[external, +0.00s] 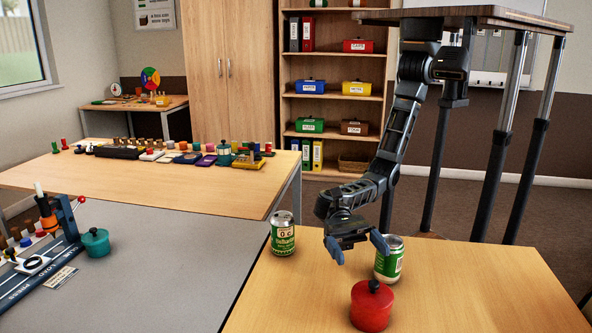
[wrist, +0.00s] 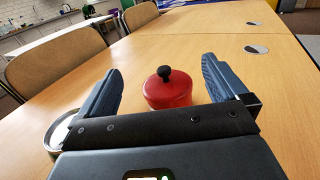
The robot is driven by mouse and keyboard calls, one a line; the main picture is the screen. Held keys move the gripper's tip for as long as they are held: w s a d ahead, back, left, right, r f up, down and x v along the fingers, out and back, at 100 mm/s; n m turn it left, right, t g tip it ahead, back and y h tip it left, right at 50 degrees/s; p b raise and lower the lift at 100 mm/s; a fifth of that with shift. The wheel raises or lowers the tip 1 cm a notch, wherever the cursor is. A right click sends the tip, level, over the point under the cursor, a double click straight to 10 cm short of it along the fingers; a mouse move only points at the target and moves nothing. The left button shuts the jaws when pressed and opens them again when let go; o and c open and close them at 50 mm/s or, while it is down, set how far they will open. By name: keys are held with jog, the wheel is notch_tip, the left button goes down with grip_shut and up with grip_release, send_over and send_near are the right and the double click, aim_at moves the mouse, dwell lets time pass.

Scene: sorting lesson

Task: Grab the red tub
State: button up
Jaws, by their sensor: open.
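The red tub (external: 371,308) has a lid with a black knob and stands upright on the wooden table near the front edge of the external view. In the wrist view the red tub (wrist: 168,90) shows ahead, between my two fingers and beyond the gripper's bar. My gripper (external: 358,250) is open and empty, with blue fingers spread, above the table and behind the tub in the external view. In the wrist view my gripper (wrist: 165,85) frames the tub without visible contact.
A green can (external: 389,260) stands close beside my gripper, and another green can (external: 283,234) stands to its left. A can top (wrist: 62,130) shows beside the left finger in the wrist view. The table right of the tub is clear. Chairs (wrist: 60,65) stand along the edge.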

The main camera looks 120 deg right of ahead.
jog(key=b, duration=0.2)
send_near(380, 314)
jog(key=shift+s+d+f, duration=0.2)
jog(key=shift+d+f, duration=0.1)
jog(key=shift+d, duration=0.15)
jog(key=shift+s+d+f, duration=0.2)
jog(key=shift+d+f, duration=0.05)
jog(key=shift+d, duration=0.15)
jog(key=shift+w+a+r, duration=0.1)
jog(key=shift+a+r, duration=0.15)
jog(key=shift+a, duration=0.2)
jog(key=shift+b+x, duration=0.7)
jog(key=shift+x, duration=2.6)
jog(key=c, duration=1)
jog(key=shift+c, duration=0.5)
jog(key=shift+r, duration=0.15)
